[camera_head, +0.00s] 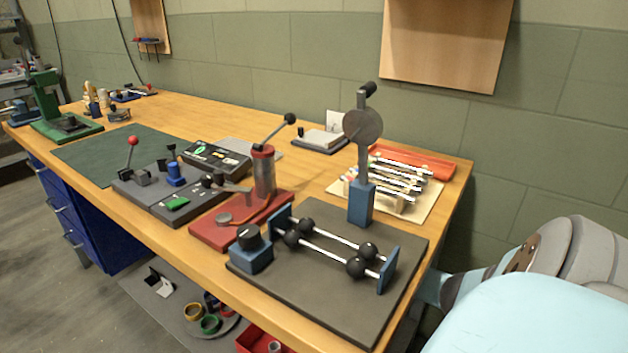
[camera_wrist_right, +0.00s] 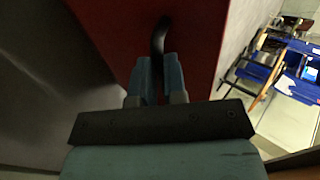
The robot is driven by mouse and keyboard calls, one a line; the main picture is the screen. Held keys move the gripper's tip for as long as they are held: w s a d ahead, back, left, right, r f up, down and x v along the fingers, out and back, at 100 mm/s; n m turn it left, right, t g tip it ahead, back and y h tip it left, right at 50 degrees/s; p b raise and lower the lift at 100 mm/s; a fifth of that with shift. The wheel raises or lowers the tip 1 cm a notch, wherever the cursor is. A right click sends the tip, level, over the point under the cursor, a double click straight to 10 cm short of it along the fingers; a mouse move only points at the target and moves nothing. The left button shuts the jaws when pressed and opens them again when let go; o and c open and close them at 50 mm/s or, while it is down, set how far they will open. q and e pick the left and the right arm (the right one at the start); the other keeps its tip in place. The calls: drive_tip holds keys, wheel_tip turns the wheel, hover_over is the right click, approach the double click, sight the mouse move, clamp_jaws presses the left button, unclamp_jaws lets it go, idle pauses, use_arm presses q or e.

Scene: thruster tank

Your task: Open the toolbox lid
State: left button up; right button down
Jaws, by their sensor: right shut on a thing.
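In the right wrist view, a red panel (camera_wrist_right: 205,35) fills the upper middle, with a dark curved handle (camera_wrist_right: 160,37) on it. It looks like part of the toolbox, but the whole box is not in view. My right gripper (camera_wrist_right: 158,68) has its two blue-grey fingers shut on the handle. The lower part of the handle is between the fingers. I cannot tell from this close view whether the lid is raised. The head view does not clearly show the toolbox or either gripper.
In the head view, a wooden workbench (camera_head: 316,172) carries a grey plate (camera_head: 310,303) with rods and a lever, a red-based press (camera_head: 205,236) and other fixtures. A red open bin (camera_head: 252,338) is low by the front edge. Blue shelving (camera_wrist_right: 300,68) stands in the wrist view's background.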

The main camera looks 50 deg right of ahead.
use_arm(q)
wheel_tip(320, 180, down, 2)
drive_tip(key=shift+f+g+b, duration=0.1)
drive_tip(key=shift+g+b, duration=0.2)
drive_tip(key=shift+b, duration=0.3)
use_arm(e)
drive_tip(key=d, duration=0.1)
drive_tip(key=d+f, duration=0.1)
drive_tip(key=d, duration=0.1)
drive_tip(key=shift+w+d, duration=0.1)
drive_tip(key=shift+d, duration=0.15)
drive_tip(key=shift+f, duration=0.1)
